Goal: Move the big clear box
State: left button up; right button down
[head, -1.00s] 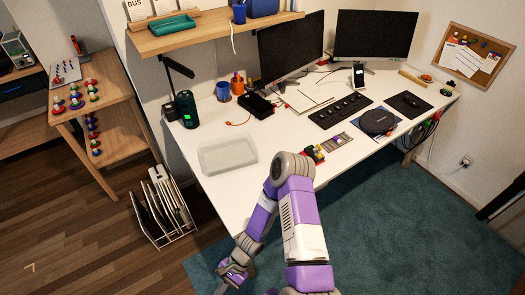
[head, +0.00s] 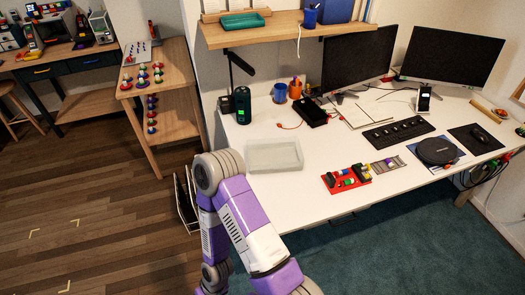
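The big clear box (head: 275,155) is a shallow, see-through rectangular container. It lies flat on the left part of the white desk (head: 310,205), near its front left edge. One of my purple and white arms rises from the bottom of the head view, with its elbow in front of the desk's left corner. That arm's forearm points down and its gripper is cut off below the frame. My other gripper is not in view. Nothing touches the box.
A dark green-lit cylinder (head: 242,105) stands behind the box, below a wall shelf (head: 280,29). A red tray (head: 346,178) with small parts lies to the box's right. A wooden shelf unit (head: 160,85) stands left of the desk. The wooden floor at lower left is clear.

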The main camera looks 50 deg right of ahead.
aim_at(281, 155)
jog(key=u, duration=2.05)
jog(key=k, duration=1.45)
jog(key=z, duration=0.9)
